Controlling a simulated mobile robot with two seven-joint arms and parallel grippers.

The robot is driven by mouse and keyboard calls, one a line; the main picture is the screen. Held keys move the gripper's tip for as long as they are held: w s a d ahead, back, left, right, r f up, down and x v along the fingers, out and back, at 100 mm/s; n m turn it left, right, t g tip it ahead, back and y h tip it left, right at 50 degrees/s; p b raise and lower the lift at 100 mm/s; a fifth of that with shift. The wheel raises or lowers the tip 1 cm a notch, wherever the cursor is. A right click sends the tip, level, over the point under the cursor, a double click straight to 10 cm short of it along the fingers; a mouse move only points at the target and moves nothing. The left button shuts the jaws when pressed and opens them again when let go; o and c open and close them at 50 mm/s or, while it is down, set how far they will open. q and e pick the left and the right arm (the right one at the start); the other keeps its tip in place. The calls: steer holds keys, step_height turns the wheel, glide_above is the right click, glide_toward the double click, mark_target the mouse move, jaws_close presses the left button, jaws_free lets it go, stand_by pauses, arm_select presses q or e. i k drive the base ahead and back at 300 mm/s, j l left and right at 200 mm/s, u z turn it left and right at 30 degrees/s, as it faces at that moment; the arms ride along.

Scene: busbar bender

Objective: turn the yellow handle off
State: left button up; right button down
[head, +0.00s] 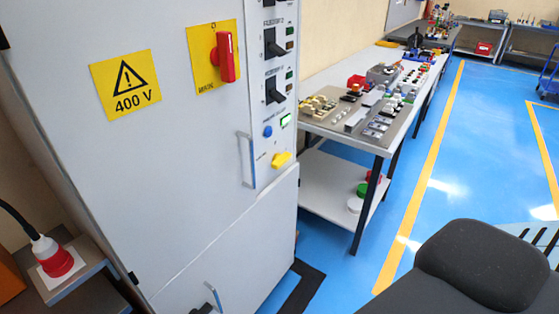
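The yellow handle (281,159) is a small knob low on the narrow control strip of the grey cabinet (170,160). It sits below a blue button (268,131) and a green-lit button (286,121), and it looks slightly tilted. A separate red rotary handle (227,57) stands upright on a yellow plate (205,45) higher up on the cabinet door. Neither gripper can be made out in the head view, and nothing touches the yellow handle.
A workbench (340,125) with several parts stands right of the cabinet. A pale door handle (246,160) juts out left of the knob. A red plug (55,260) is at lower left. A large dark rounded shape fills the lower right. Blue floor (480,150) is open at right.

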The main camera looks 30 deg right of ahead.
mark_target(278, 160)
steer(key=l+u, duration=0.2)
steer(key=l, duration=3.35)
steer(key=i, duration=0.05)
